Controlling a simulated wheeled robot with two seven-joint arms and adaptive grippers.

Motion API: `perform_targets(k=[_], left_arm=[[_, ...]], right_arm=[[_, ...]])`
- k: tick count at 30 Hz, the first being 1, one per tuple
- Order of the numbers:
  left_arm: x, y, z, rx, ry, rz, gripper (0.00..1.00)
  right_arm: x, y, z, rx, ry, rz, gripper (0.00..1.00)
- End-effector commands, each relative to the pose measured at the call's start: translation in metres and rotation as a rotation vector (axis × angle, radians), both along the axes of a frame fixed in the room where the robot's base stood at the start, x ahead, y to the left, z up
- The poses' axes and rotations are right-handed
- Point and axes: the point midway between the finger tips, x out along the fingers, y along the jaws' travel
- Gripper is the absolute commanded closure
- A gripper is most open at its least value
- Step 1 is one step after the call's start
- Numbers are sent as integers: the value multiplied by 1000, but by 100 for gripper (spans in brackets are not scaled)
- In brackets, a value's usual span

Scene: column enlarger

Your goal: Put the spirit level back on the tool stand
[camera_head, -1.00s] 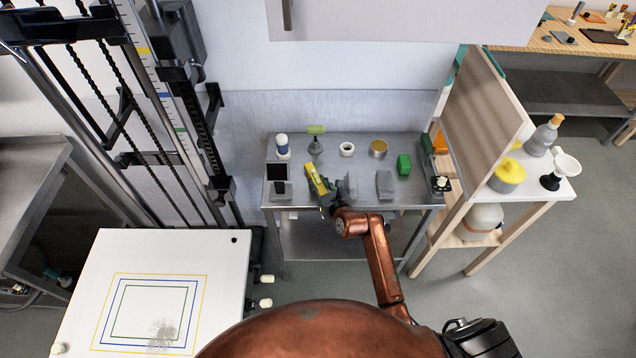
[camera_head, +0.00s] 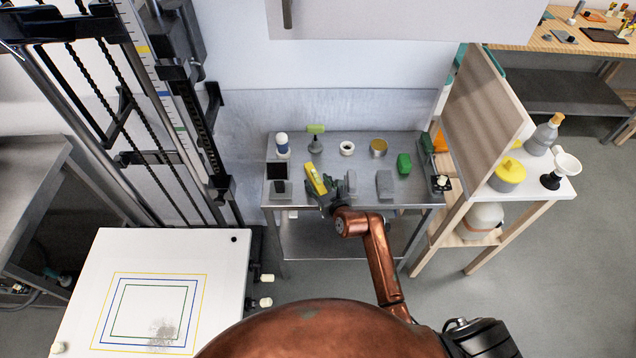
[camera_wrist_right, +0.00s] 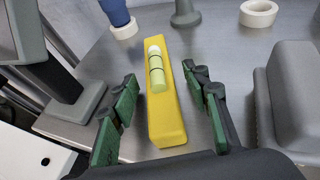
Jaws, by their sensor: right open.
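The yellow spirit level (camera_head: 316,179) with its pale green vial is on the grey metal tool stand (camera_head: 300,150). In the right wrist view the level (camera_wrist_right: 165,115) lies lengthwise between the two green-padded fingers of my right gripper (camera_wrist_right: 160,80). The fingers are spread, with a gap on each side of the level. In the head view my right gripper (camera_head: 335,188) is at the near end of the level and partly hides it. The level appears to rest flat on the metal top, but its underside is hidden. My left gripper is not in view.
A dark-screened device (camera_head: 278,180) stands left of the level. A grey block (camera_head: 385,184) is to the right. A green block (camera_head: 404,163) sits farther right.

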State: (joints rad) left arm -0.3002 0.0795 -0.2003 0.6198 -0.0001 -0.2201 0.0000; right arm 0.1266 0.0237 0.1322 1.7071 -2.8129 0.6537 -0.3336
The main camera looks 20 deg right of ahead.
Motion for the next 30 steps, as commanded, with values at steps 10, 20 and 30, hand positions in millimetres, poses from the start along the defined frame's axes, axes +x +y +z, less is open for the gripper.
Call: perform_targets(k=[10, 20, 30], left_arm=[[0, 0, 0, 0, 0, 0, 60], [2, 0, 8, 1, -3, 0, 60], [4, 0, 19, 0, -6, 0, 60]], right_arm=[[0, 0, -1, 0, 1, 0, 57], [-8, -1, 4, 0, 1, 0, 57], [-20, -3, 9, -1, 1, 0, 57]])
